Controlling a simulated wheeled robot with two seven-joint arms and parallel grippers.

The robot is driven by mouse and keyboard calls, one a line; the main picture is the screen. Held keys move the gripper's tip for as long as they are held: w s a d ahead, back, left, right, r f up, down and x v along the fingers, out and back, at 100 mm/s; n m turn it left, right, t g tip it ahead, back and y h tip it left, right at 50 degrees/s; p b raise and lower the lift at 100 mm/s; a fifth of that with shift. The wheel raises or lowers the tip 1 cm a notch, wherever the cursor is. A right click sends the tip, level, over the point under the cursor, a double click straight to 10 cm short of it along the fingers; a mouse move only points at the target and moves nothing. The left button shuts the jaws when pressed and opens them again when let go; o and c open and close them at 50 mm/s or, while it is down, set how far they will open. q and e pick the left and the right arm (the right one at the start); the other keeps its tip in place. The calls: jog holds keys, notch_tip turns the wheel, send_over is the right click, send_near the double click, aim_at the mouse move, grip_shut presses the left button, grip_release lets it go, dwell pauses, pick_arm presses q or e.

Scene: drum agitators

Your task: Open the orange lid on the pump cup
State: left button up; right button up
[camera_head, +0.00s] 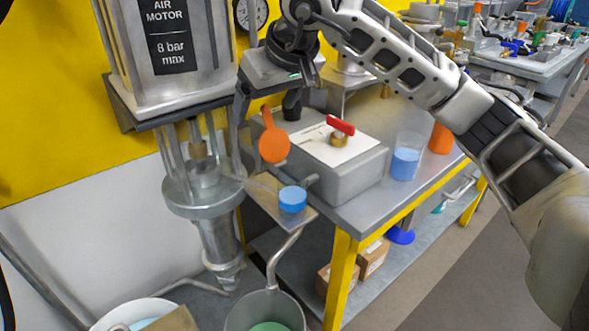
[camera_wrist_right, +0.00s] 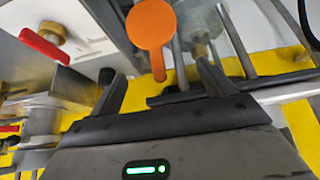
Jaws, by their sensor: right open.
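The orange lid (camera_head: 274,145) is a flat round disc with a narrow tab, standing out in front of the grey box beside the pump. In the right wrist view the lid (camera_wrist_right: 151,24) has its tab pointing toward my gripper. My right gripper (camera_head: 266,108) is open, above the lid in the head view. In the right wrist view the tab end lies between the two fingertips (camera_wrist_right: 162,82); I cannot tell whether they touch it. I cannot make out the cup under the lid. My left gripper is not in view.
The air motor pump (camera_head: 205,195) stands at the left. A red-handled valve (camera_head: 340,128) sits on the grey box (camera_head: 350,178). A blue cup (camera_head: 292,202) stands on a small shelf below the lid. A beaker of blue liquid (camera_head: 405,160) is to the right.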

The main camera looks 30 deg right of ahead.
jog(key=p+v, duration=0.3)
jog(key=v, duration=0.4)
jog(key=shift+p, duration=0.4)
dwell(0.5)
